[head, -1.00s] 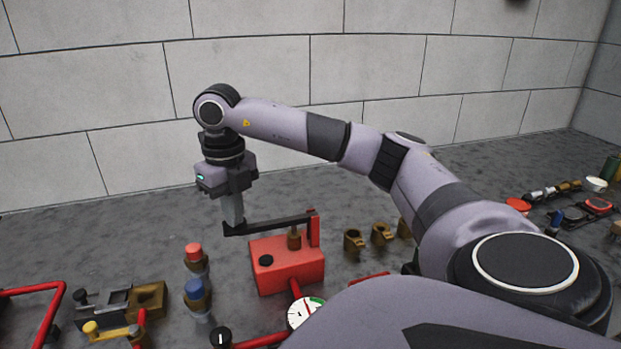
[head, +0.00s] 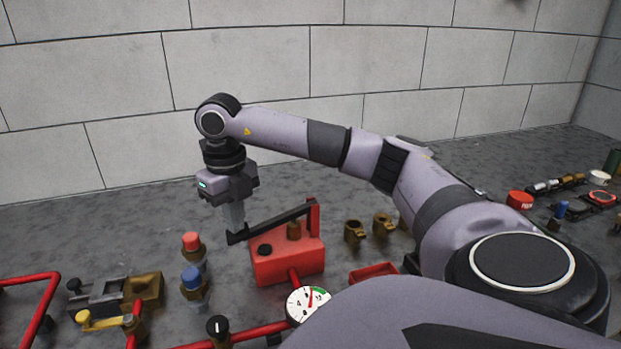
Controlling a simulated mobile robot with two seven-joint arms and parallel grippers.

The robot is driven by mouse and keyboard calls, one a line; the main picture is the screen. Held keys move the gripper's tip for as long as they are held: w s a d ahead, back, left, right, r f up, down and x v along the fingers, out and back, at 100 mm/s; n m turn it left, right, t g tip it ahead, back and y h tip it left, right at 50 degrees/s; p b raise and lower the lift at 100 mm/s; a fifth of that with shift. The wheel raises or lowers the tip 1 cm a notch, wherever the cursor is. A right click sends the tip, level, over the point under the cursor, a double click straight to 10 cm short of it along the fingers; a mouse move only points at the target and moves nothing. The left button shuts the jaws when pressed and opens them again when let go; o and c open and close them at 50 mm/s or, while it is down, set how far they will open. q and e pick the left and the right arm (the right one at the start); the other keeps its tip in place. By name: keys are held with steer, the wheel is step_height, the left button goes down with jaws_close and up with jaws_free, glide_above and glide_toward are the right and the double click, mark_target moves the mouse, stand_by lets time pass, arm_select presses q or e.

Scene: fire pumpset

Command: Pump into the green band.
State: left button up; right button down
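The red hand pump (head: 288,262) stands on the grey floor. Its black lever (head: 272,222) slopes down to the left from a red post. My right gripper (head: 236,228) points down at the lever's left end; its fingers look closed together, with the tips at or touching the top of that end. I see no part of the lever between the fingers. The white gauge (head: 307,306) in front of the pump has a green band at its upper right. Its red needle points roughly up, just left of the green. My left gripper is not in view.
Red-topped (head: 192,243) and blue-topped (head: 193,281) fittings stand left of the pump. A black knob (head: 217,328) sits on the red pipe in front. Brass fittings (head: 354,232) and a red tray (head: 373,272) are to the right. My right arm covers the lower right.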

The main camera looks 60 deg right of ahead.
steer(key=shift+f+b, duration=0.3)
steer(key=shift+f, duration=0.4)
steer(key=shift+r, duration=0.2)
step_height(320, 180, up, 5)
steer(key=p, duration=0.5)
steer(key=shift+r, duration=0.15)
